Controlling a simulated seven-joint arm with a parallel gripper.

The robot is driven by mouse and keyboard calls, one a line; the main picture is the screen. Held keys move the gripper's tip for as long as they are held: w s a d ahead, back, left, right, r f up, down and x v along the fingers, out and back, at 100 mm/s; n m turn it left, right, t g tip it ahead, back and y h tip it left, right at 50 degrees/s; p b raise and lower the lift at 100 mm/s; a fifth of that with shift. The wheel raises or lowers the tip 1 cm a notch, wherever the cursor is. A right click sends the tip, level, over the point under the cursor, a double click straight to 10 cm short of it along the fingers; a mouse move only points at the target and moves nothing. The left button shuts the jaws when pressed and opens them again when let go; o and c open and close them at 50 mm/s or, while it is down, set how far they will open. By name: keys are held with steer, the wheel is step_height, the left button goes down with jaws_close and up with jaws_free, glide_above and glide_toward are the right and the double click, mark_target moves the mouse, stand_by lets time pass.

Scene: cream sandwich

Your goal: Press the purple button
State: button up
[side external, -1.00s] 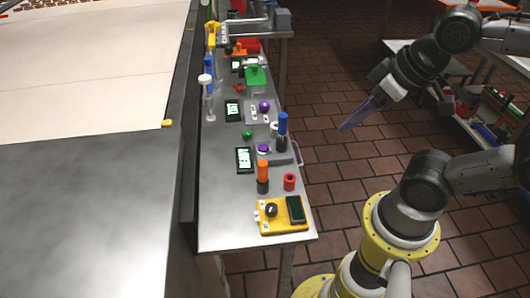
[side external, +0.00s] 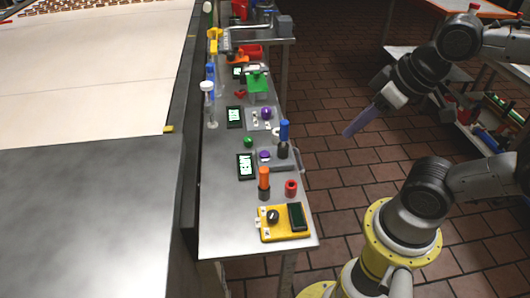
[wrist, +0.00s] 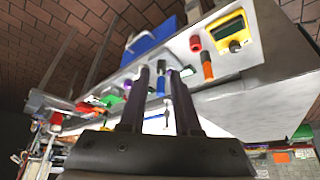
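In the side external view, a flat purple button (side external: 264,155) sits on a grey unit on the narrow metal table, left of a blue-topped black cylinder (side external: 284,132). A rounder purple knob (side external: 266,113) sits on another grey unit further back. My gripper (side external: 347,133) hangs in the air to the right of the table, clear of both. In the wrist view, the two dark fingers of my gripper (wrist: 158,72) stand apart with nothing held. The table items show beyond them, and the fingers partly cover the purple parts.
A yellow box (side external: 268,233) with a dark knob, an orange-topped cylinder (side external: 264,177) and a red cylinder (side external: 291,188) stand near the table's front. A black display (side external: 245,167) lies left of the purple button. A large conveyor (side external: 110,85) lies left. Free air separates gripper and table.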

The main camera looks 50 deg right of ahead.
jaws_close()
stand_by(1.4)
